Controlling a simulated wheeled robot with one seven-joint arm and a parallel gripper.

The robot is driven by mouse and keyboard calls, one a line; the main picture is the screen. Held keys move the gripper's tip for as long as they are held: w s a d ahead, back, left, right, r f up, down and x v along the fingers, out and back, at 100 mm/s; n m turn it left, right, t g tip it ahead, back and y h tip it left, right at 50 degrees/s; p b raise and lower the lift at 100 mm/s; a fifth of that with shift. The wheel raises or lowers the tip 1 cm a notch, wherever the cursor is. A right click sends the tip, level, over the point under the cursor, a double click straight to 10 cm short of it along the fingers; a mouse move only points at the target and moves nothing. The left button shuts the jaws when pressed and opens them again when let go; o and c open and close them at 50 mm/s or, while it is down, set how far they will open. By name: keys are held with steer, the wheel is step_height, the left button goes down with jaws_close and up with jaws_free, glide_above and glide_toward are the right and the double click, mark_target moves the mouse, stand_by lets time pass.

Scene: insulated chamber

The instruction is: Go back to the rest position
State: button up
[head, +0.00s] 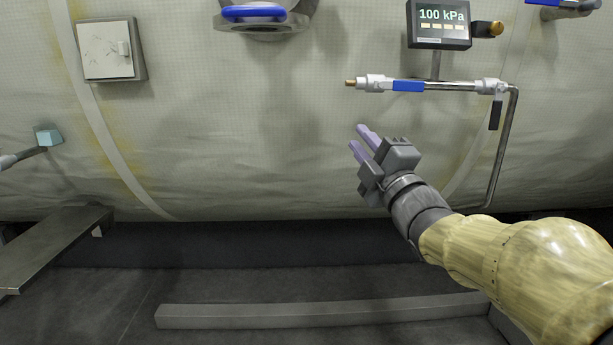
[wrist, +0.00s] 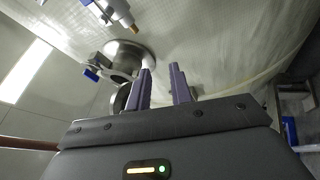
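My gripper (head: 362,140) is in the middle right of the head view, in front of the quilted wall and below the pipe. Its two purple fingers point up and to the left. In the wrist view, the fingers of my gripper (wrist: 161,82) stand apart with nothing between them, so it is open and empty. It touches nothing that I can see.
A pipe with a blue-handled valve (head: 408,86) and brass tip runs above my gripper. A pressure display (head: 440,22) reads 100 kPa. A wall box (head: 107,50) hangs at upper left. A metal bench (head: 50,245) stands at left, and a low beam (head: 320,315) lies on the floor.

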steer(key=s+d+f+m+g+h+p, duration=0.1)
steer(key=d+f+m+g+h+p, duration=0.25)
steer(key=f+m, duration=0.5)
steer(key=s+d+f+m+g+h+p, duration=0.15)
steer(key=f+m+g+h, duration=0.35)
steer(key=f, duration=0.7)
steer(key=s+f+m+g+p, duration=0.35)
steer(key=s+f+g, duration=0.2)
steer(key=s, duration=0.35)
steer(key=s+f+m+g+p, duration=0.2)
steer(key=s+f+m+g, duration=0.3)
steer(key=s, duration=0.4)
step_height(320, 180, up, 37)
steer(key=p, duration=3.7)
steer(key=shift+w+n+t+h, duration=0.25)
steer(key=shift+n+t+h, duration=0.05)
steer(key=shift+t+h, duration=0.1)
steer(key=shift+f, duration=0.15)
steer(key=shift+w, duration=0.1)
